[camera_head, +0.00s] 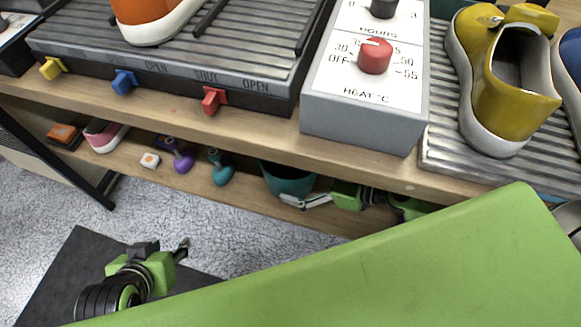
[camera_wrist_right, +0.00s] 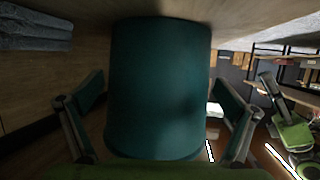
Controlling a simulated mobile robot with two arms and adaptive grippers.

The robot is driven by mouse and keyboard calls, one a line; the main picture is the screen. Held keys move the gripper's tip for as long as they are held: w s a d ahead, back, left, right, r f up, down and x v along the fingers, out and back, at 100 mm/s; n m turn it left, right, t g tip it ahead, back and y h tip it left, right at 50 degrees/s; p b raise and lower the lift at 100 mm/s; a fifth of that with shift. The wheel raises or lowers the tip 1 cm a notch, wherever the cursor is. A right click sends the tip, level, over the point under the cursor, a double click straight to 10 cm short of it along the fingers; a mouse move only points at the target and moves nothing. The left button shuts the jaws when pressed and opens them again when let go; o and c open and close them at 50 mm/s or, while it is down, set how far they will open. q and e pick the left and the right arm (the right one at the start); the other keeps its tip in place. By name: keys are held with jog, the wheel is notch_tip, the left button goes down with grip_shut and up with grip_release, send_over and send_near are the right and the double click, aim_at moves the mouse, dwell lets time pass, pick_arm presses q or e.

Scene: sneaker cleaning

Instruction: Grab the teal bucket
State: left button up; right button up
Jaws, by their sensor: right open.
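The teal bucket (camera_head: 287,181) stands on the lower shelf under the bench top in the head view. Its upper part is partly hidden by the shelf edge. In the right wrist view the bucket (camera_wrist_right: 158,80) fills the middle. My right gripper (camera_head: 305,201) reaches it from the right in the head view. Its fingers (camera_wrist_right: 160,115) are open, one on each side of the bucket, with a small gap showing at each side. My left gripper (camera_head: 184,247) is low at the left, away from the bucket; its opening is unclear.
Left of the bucket on the lower shelf are a teal brush (camera_head: 221,170), a purple brush (camera_head: 180,160), a small white-orange block (camera_head: 150,160) and a pink item (camera_head: 104,136). The bench top (camera_head: 200,123) overhangs closely. A grey heat control box (camera_head: 365,90) stands above.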

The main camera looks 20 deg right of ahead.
aim_at(290, 169)
jog(key=shift+x, duration=1.6)
jog(key=c, duration=0.9)
jog(key=shift+r, duration=0.15)
